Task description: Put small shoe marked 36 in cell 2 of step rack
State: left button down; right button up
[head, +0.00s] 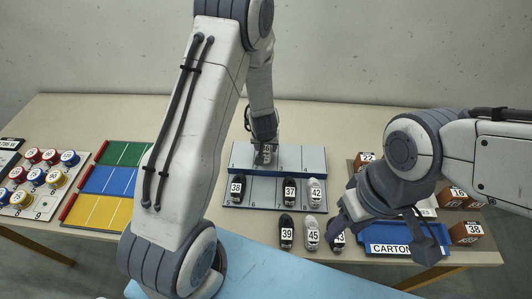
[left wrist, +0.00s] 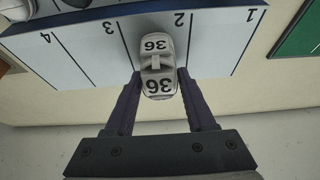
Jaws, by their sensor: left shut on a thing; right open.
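The small shoe marked 36 (left wrist: 158,68) is pale grey and shows its number twice in the left wrist view. My left gripper (head: 264,141) is shut on it, with one finger on each side. In the head view the shoe (head: 265,156) is upright over the back, upper step of the step rack (head: 230,160). In the left wrist view it is over the strip numbered 2 of the rack (left wrist: 212,50); I cannot tell whether it touches the step. My right gripper (head: 388,238) is open and empty in front of the rack's right side, near the carton tray.
Shoes 38 (head: 236,188), 37 (head: 290,190) and 42 (head: 315,191) stand on the lower step. Shoes 39 (head: 287,234) and 45 (head: 312,236) stand in front, beside a partly hidden dark shoe. A blue carton tray (head: 378,238) and brown boxes (head: 466,232) are at right.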

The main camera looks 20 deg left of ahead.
pick_arm(q)
jog(key=shift+f, duration=0.75)
jog(key=shift+f, duration=0.25)
jog(key=shift+c, duration=1.2)
grip_release()
jog(key=shift+r, duration=0.1)
